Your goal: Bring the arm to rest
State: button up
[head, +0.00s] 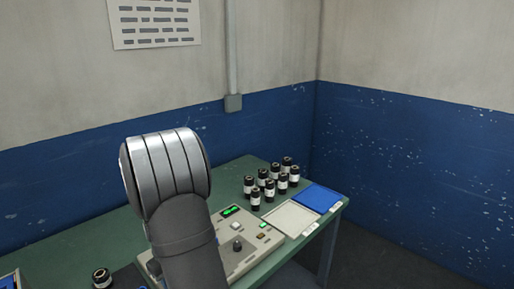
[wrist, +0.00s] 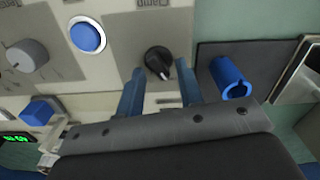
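My gripper (wrist: 160,88) shows in the wrist view with its two blue fingers apart and nothing held between them. In that view a black rotary knob (wrist: 157,60) under the label "Clamp" lies on the light panel (wrist: 110,25) beyond the fingertips, in line with the gap. I cannot tell how far the fingers are from the panel. In the head view my arm rises in front of the control panel (head: 258,252), and my gripper is hidden.
A blue round button (wrist: 87,37), a grey knob (wrist: 28,55) and a blue block (wrist: 38,111) are left of the fingers. A blue cylinder (wrist: 230,78) is close right. Several dark jars (head: 269,190), a white tray (head: 290,219) and a blue tray (head: 317,198) are on the green table (head: 225,180).

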jog(key=m, duration=0.4)
jog(key=shift+w+d+m, duration=0.1)
jog(key=shift+d+m, duration=0.05)
jog(key=shift+m, duration=0.25)
jog(key=m, duration=0.2)
jog(key=shift+m, duration=0.4)
jog(key=shift+r, duration=1.05)
